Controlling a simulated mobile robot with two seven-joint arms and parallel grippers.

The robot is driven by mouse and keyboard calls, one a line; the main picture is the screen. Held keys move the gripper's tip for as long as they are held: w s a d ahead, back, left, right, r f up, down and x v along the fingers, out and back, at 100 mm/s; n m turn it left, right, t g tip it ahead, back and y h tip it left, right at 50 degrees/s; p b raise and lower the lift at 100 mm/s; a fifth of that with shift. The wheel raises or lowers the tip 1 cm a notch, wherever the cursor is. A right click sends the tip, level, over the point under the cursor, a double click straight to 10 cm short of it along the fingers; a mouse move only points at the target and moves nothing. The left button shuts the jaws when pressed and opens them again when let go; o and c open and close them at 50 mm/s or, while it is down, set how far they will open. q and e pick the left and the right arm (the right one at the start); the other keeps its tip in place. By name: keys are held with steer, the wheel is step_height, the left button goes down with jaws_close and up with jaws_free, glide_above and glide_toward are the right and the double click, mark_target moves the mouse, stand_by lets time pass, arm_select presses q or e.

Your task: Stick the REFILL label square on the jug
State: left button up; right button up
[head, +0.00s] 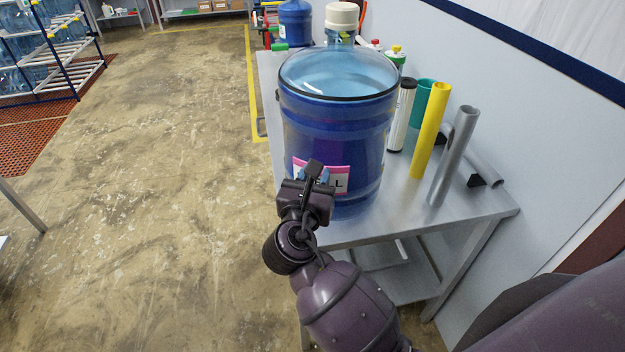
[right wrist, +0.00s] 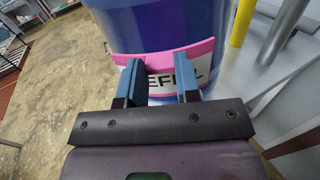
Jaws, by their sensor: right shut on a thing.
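A large blue translucent jug (head: 335,115) stands upright near the front left of the metal table. The REFILL label (head: 340,181), white with a pink top band, is at the lower front of the jug; it also shows in the right wrist view (right wrist: 157,76). I cannot tell whether the label touches the jug all over. My right gripper (head: 315,174) is in front of the label and hides its middle letters. My left gripper is not in view.
On the metal table (head: 400,215), a white cylinder (head: 402,115), a yellow tube (head: 430,130) and a grey tube (head: 454,155) stand right of the jug. A smaller jug (head: 341,22) is behind it. A wall borders the right side; open floor (head: 170,180) lies left.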

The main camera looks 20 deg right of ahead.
mark_target(324, 153)
steer(key=shift+p+x, duration=0.5)
steer(key=shift+x, duration=1)
steer(key=shift+w+d, duration=0.3)
steer(key=shift+w, duration=0.05)
stand_by(1.6)
steer(key=o, duration=0.9)
steer(key=shift+o, duration=0.7)
steer(key=o, duration=0.4)
steer(key=shift+r, duration=0.15)
steer(key=shift+s+a+r, duration=0.3)
steer(key=shift+s+r, duration=0.1)
steer(key=shift+r, duration=0.4)
steer(key=shift+s+a+r, duration=0.35)
steer(key=shift+s+r, duration=0.05)
steer(key=shift+r, duration=0.4)
steer(key=shift+s+a+r, duration=0.3)
steer(key=shift+s+r, duration=0.05)
steer(key=shift+r, duration=0.45)
